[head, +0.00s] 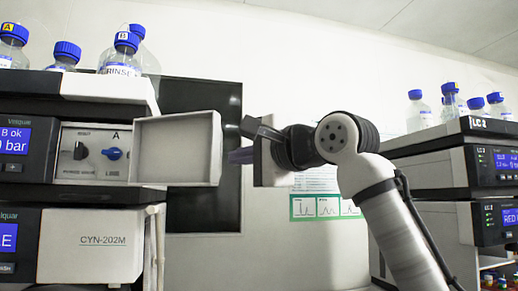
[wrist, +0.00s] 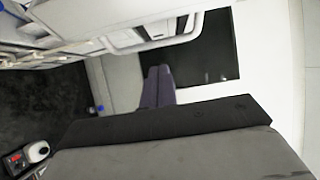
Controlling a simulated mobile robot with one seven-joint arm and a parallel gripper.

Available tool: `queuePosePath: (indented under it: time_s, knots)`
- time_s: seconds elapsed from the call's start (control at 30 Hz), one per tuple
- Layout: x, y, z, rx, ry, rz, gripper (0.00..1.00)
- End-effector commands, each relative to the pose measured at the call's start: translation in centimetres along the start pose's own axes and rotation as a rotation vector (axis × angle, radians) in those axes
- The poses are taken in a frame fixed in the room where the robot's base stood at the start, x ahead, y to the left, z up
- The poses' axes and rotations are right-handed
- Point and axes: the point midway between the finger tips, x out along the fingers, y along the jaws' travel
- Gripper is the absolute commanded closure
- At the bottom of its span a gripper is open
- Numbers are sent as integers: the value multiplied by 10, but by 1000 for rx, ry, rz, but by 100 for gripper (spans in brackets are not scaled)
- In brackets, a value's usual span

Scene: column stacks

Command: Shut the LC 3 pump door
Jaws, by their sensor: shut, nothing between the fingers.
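The pump door (head: 178,148) is a white, rimmed panel standing open on the left stack in the head view. It is swung out to the right of a bay with a black knob and a blue knob (head: 113,153). No LC 3 label is readable on this stack. My gripper (head: 234,156) is right of the door's free edge, with a small gap visible in the picture. Its purple-grey fingers are together and empty; they also show in the wrist view (wrist: 158,86). A pale framed panel above them there may be the door.
Blue-capped bottles (head: 122,55) stand on top of the left stack. The right stack (head: 475,135), labelled LC 2, stands behind my arm's right side. A dark panel (head: 205,100) is on the wall behind the door. A white module marked CYN-202M (head: 92,245) is below the bay.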

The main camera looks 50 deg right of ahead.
Motion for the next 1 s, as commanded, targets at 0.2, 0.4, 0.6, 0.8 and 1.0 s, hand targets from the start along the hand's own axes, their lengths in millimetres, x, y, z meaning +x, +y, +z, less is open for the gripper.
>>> queuePosePath:
  time_s: [0.2,0.4,0.6,0.8,1.0]
  knots:
    - [-7,1,18,-2,1,2,100]
    - [-8,1,22,2,0,1,100]
    - [-8,1,21,1,0,1,100]
    - [-7,1,22,1,6,1,100]
    - [-7,1,22,1,29,1,100]
